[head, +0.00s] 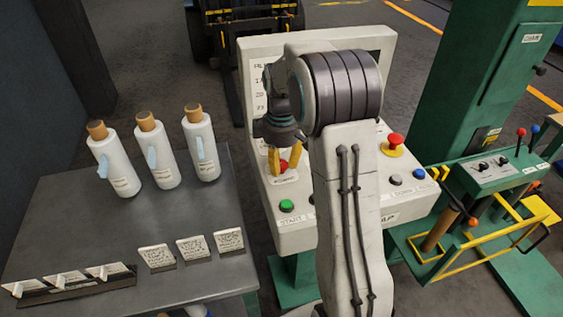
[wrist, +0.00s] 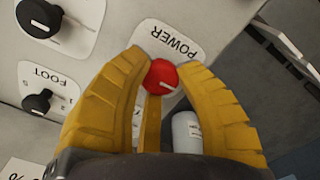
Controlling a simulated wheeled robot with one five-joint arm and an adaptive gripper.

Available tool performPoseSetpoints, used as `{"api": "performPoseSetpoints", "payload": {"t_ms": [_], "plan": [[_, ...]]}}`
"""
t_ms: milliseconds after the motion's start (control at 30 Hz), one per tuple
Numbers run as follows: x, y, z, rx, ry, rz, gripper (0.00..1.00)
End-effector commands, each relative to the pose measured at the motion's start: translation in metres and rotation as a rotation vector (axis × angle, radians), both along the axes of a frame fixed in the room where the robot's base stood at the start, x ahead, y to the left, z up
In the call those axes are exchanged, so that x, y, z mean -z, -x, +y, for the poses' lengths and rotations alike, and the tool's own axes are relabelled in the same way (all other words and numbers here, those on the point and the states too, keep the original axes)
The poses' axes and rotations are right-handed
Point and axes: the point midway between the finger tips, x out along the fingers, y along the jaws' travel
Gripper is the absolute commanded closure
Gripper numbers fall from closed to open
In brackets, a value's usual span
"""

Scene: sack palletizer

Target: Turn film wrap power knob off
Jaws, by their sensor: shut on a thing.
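The red power knob (wrist: 160,74) sits on the pale control panel beside a white label reading POWER (wrist: 170,42). A short white mark shows on the knob's face. My gripper (wrist: 163,72) has its two yellow fingers closed around the knob, one tip on each side. In the head view the knob (head: 283,166) shows between the yellow fingers of my gripper (head: 284,162), at the left part of the control panel (head: 268,47). My arm hides the middle of the panel. The knob's exact setting is hard to read.
Black FOOT knob (wrist: 37,102) and another black knob (wrist: 38,16) are nearby. A green button (head: 287,206) and a red emergency stop (head: 395,142) are on the panel. Left, a grey table (head: 70,215) carries film rolls (head: 160,160). Right, a green machine (head: 490,90) has levers.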

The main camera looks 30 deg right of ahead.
Motion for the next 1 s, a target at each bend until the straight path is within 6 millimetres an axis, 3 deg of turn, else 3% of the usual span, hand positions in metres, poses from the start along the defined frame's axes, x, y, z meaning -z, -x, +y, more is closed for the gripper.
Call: {"api": "performPoseSetpoints", "payload": {"t_ms": [167,200,467,767,1000], "plan": [[0.004,0.003,0.001,-0.001,-0.003,0.013,1.00],[0.004,0.003,0.001,-0.001,-0.003,0.013,0.66],[0.002,0.001,0.000,0.000,-0.002,0.006,0.43],[-0.001,0.000,0.000,0.001,0.000,0.001,0.41],[-0.024,-0.001,0.000,0.001,0.001,-0.002,0.41]]}}
